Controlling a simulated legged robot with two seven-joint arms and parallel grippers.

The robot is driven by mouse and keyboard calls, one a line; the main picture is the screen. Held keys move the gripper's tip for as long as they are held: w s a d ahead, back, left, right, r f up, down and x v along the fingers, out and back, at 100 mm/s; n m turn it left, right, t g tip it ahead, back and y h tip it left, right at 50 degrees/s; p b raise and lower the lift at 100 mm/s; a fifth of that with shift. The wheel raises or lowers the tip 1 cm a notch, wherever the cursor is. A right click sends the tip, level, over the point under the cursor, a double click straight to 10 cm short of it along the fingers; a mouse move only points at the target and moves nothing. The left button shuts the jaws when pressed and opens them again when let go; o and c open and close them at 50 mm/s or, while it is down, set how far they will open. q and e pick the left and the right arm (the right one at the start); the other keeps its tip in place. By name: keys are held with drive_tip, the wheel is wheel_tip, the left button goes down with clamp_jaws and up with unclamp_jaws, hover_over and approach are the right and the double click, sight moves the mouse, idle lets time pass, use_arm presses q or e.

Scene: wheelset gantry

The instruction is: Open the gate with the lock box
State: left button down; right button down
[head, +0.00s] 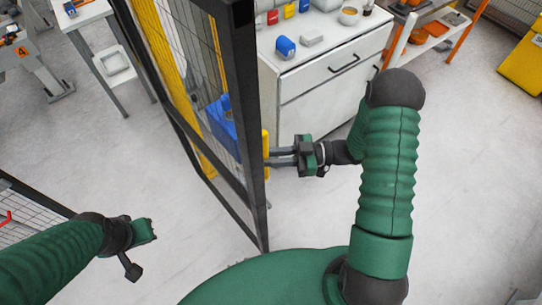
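The gate (251,100) is a black-framed mesh panel standing upright and seen nearly edge-on at the picture's middle. A yellow piece (265,146), which looks like part of the lock box, shows on the gate's right side. My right gripper (272,158) points left, with its two fingers reaching to this yellow piece and the gate's edge. The fingertips are partly hidden, so I cannot tell if they grip anything. My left gripper (147,234) is at the lower left, well away from the gate. Its fingers are too unclear to tell whether it is open.
A white drawer cabinet (335,75) with items on top stands behind my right gripper. A blue container (222,124) shows through the mesh. A table (82,22) is at the upper left and an orange-framed cart (465,40) at the upper right. Floor at right is clear.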

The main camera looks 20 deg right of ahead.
use_arm(q)
drive_tip(key=shift+a, duration=0.1)
use_arm(e)
drive_tip(key=shift+w+r, duration=0.15)
drive_tip(key=shift+w, duration=0.05)
